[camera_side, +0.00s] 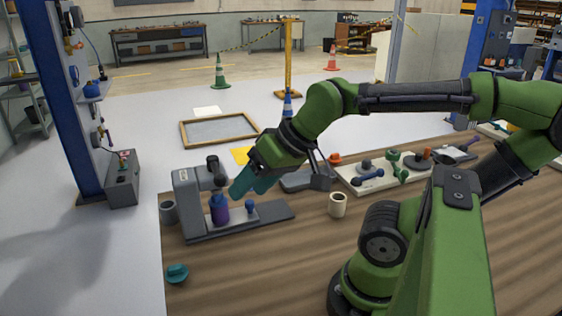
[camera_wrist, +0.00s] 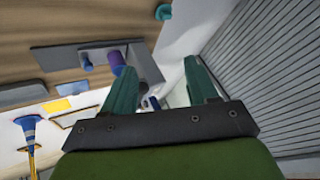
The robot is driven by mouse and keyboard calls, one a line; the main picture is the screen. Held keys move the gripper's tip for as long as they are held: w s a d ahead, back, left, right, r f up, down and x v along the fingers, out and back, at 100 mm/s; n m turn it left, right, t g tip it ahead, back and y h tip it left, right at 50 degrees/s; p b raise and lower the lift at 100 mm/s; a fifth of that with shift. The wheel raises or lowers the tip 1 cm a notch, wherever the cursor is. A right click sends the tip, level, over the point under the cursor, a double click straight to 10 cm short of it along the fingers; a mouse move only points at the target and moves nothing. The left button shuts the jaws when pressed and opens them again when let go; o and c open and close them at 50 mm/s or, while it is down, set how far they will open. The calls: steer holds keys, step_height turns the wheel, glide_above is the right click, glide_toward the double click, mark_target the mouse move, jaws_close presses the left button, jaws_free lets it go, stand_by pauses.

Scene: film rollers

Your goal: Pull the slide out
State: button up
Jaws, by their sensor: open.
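A grey press-like fixture (camera_side: 184,196) stands at the left of the wooden table. Its flat base carries a lighter slide (camera_side: 236,216) with a purple bottle (camera_side: 220,208) upright on it and a small blue knob (camera_side: 250,207) to the bottle's right. In the wrist view the purple bottle (camera_wrist: 116,60) and blue knob (camera_wrist: 86,62) show left of and beyond the fingers. My gripper (camera_side: 246,186) has teal fingers, open and empty, above the slide and apparently clear of the knob. The open fingers also show in the wrist view (camera_wrist: 161,66). The slide's inner end is hidden by the bottle and fixture.
A white mug (camera_side: 337,205) stands right of the fixture and a grey cup (camera_side: 168,212) left of it. A teal piece (camera_side: 177,273) lies near the front left edge. A white board (camera_side: 378,179) with several tools lies farther right. The front table middle is clear.

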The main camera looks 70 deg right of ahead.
steer(key=shift+c, duration=0.3)
steer(key=n+g+h, duration=0.2)
steer(key=n+g, duration=0.2)
steer(key=g, duration=0.3)
glide_above(250, 201)
step_height(250, 201, down, 3)
step_height(250, 201, down, 17)
steer(key=shift+a+f, duration=0.1)
jaws_close()
